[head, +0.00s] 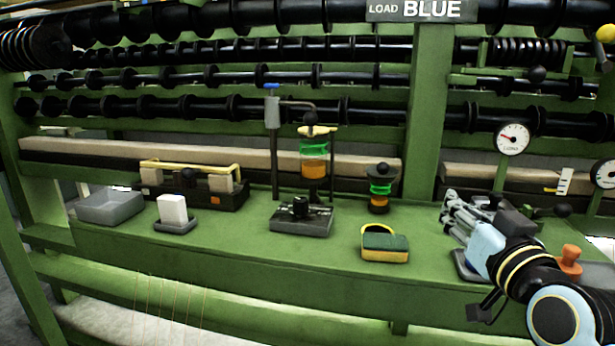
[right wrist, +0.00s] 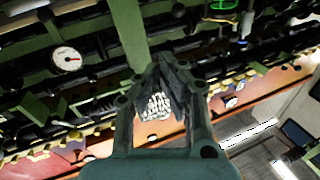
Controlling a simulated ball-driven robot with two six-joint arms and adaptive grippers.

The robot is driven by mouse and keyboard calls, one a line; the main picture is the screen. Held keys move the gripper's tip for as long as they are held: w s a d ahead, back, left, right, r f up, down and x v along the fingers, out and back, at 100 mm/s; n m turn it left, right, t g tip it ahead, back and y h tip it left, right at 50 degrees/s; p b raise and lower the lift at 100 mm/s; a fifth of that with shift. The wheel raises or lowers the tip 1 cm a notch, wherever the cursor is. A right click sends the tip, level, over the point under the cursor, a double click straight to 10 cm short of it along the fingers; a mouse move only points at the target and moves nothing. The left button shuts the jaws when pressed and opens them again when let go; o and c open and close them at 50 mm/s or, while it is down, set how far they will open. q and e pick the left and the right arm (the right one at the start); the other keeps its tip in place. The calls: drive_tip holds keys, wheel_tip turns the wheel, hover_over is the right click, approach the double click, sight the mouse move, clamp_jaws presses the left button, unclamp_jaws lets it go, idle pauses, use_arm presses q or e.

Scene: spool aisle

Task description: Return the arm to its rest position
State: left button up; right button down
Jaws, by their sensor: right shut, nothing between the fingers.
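My right arm comes in from the lower right in the head view. Its gripper (head: 462,215) is above the right part of the green bench, with its fingers pointing left and up. In the right wrist view the fingers (right wrist: 172,62) meet at their tips, and the gripper is shut with nothing between them. Pale ribbed shapes show through the gap behind the fingers; I cannot tell what they are. My left gripper is in neither view.
An orange knob (head: 570,258) is beside my right arm. A dial (head: 512,139) stands behind.

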drive_tip(key=s+f+n+g, duration=0.2)
drive_tip(key=s+f+g, duration=0.6)
drive_tip(key=s+f, duration=0.6)
drive_tip(key=s+d+f+g+h, duration=0.15)
drive_tip(key=s+g, duration=0.25)
drive_tip(key=s, duration=0.5)
drive_tip(key=s+d+f+g+h, duration=0.1)
drive_tip(key=s+d+g, duration=0.2)
drive_tip(key=s, duration=0.6)
drive_tip(key=s+d+f+m+g, duration=0.1)
drive_tip(key=s+f, duration=0.2)
drive_tip(key=f, duration=1.1)
drive_tip(key=s+d+f+g, duration=0.1)
drive_tip(key=s+d+f, duration=0.1)
drive_tip(key=f, duration=1.2)
drive_tip(key=s+f+g, duration=0.1)
drive_tip(key=s+f, duration=1.1)
drive_tip(key=s, duration=0.5)
drive_tip(key=shift+s+d+f, duration=0.25)
drive_tip(key=shift+s+f, duration=0.15)
